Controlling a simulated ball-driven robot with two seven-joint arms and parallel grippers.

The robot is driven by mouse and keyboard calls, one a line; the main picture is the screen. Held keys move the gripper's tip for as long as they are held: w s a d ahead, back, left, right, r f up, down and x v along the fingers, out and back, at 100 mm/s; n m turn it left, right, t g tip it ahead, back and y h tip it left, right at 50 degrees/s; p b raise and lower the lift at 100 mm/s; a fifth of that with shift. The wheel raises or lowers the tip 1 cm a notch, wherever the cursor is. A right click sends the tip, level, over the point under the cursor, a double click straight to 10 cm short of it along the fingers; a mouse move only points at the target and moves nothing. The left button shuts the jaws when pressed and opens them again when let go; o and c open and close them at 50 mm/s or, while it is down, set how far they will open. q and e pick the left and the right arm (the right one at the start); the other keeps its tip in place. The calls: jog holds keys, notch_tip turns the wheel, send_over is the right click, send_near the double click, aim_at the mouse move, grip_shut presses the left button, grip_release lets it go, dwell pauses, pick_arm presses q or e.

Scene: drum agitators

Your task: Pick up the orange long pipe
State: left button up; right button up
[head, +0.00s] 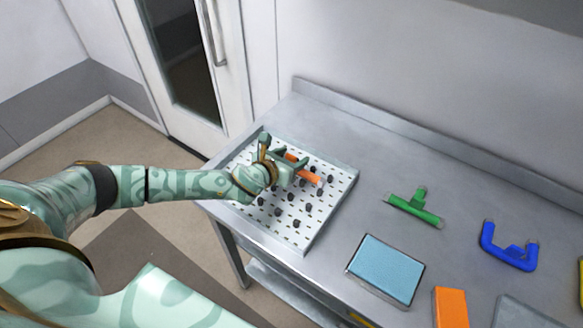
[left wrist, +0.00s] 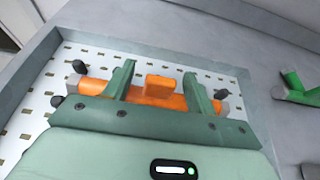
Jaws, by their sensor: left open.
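The orange long pipe (head: 308,177) lies on the white perforated tray (head: 309,233) at the left end of the metal table. In the left wrist view the pipe (left wrist: 98,87) runs crosswise, with a raised orange block at its middle and grey ends. My left gripper (head: 283,163) is over the pipe and hides part of it in the head view. In the left wrist view its two fingers (left wrist: 160,84) are apart, one on each side of the raised block. I cannot tell whether they touch the pipe. My right gripper is not in view.
Dark pegs (head: 278,212) stand on the tray. To the right on the table are a green T-shaped pipe (head: 417,207), a blue U-shaped pipe (head: 508,252), a light blue pad (head: 387,270) and an orange block (head: 451,308). A raised ledge (head: 420,137) runs along the back.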

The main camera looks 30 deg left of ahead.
pick_arm(q)
jog(key=c, duration=1.1)
jog(key=shift+c, duration=0.3)
jog(key=shift+r, duration=0.2)
